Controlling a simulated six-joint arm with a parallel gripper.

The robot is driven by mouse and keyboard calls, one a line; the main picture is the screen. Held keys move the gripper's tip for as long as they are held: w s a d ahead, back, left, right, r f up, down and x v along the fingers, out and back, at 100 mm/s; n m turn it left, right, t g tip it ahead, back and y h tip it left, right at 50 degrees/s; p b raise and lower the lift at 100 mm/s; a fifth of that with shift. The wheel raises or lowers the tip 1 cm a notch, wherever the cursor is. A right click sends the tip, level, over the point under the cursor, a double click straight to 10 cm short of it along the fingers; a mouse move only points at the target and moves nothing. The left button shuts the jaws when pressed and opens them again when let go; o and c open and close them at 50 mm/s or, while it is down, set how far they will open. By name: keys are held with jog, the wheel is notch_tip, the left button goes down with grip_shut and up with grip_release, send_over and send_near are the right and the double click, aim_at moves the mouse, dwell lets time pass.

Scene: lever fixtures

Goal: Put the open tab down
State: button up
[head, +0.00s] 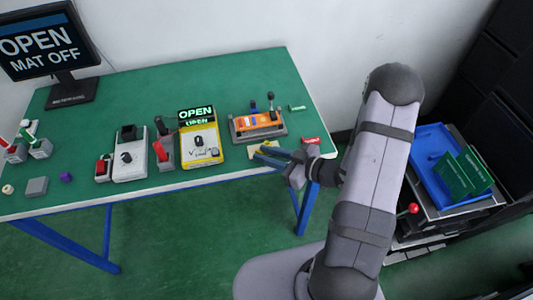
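A black tab with green OPEN lettering (196,113) stands raised at the back of a yellow fixture (188,160). A second, partly legible line of green lettering shows just below it. The yellow fixture has a small dark lever or knob on its pale face. My gripper (268,155) is at the front edge of the table, to the right of the yellow fixture and apart from the tab. Its fingers point left, over a small yellow item (257,152) that they partly hide. The finger gap is too small to judge.
An orange fixture (258,123) with an upright lever stands behind my gripper. A white box (130,155) and red-lever fixtures (162,152) stand left of the yellow one. A red block (311,141) lies right. The monitor (42,45) reads OPEN MAT OFF. The back table area is clear.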

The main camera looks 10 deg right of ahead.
jog(key=shift+r, duration=0.15)
jog(key=shift+d+r, duration=0.1)
jog(key=b+v, duration=0.1)
jog(key=v, duration=1.1)
